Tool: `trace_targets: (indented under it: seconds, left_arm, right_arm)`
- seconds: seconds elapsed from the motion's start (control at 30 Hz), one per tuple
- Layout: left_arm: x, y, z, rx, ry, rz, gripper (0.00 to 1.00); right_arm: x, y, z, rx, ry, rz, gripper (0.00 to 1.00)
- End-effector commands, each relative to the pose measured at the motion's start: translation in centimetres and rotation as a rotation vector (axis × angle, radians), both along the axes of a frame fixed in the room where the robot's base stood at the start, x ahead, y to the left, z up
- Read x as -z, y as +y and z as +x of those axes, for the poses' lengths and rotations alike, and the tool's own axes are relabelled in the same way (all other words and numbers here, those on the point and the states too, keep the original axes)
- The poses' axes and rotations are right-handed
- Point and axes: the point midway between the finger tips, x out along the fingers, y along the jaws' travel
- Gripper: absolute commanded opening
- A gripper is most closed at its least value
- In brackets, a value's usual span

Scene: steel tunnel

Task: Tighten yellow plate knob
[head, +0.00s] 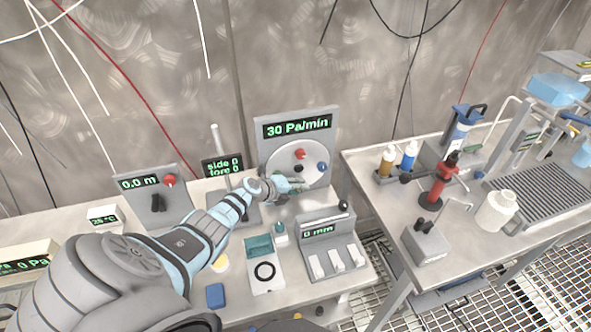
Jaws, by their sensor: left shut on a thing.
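A round pale plate (312,176) stands on the upright grey panel under a display reading 30 Pa/min. A red knob (300,154) shows on the plate's upper part and a blue knob (322,167) on its right side. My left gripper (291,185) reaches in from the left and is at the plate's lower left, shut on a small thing. The gripper covers this thing, which by its place on the plate seems to be the yellow knob; no yellow shows there. My right gripper is not in view.
A box with white switches (333,245) and a teal-topped device (259,246) stand in front. A second table (455,225) on the right holds bottles and a red stand. A gap separates the tables.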

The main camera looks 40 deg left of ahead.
Motion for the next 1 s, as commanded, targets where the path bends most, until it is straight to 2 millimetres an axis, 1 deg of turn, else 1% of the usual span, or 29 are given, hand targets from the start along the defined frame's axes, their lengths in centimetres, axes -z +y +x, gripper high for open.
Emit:
trace_targets:
  seconds: [0.03, 0.2, 0.5, 1.0]
  left_arm:
    - [-1.0, -0.1, 0.1, -0.001, 0.029, 0.015, 0.0]
    - [-0.7, -0.2, 0.3, 0.0, 0.127, 0.088, 0.0]
    - [-0.6, -0.2, 0.5, -0.001, 0.23, 0.165, 0.0]
    - [-0.5, -0.2, 0.5, -0.001, 0.254, 0.182, 0.0]
  right_arm:
    - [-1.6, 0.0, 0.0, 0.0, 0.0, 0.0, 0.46]
    - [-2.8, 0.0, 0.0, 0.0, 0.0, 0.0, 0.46]
    - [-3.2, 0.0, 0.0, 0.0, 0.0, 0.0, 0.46]
    - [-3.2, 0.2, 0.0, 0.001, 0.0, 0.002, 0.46]
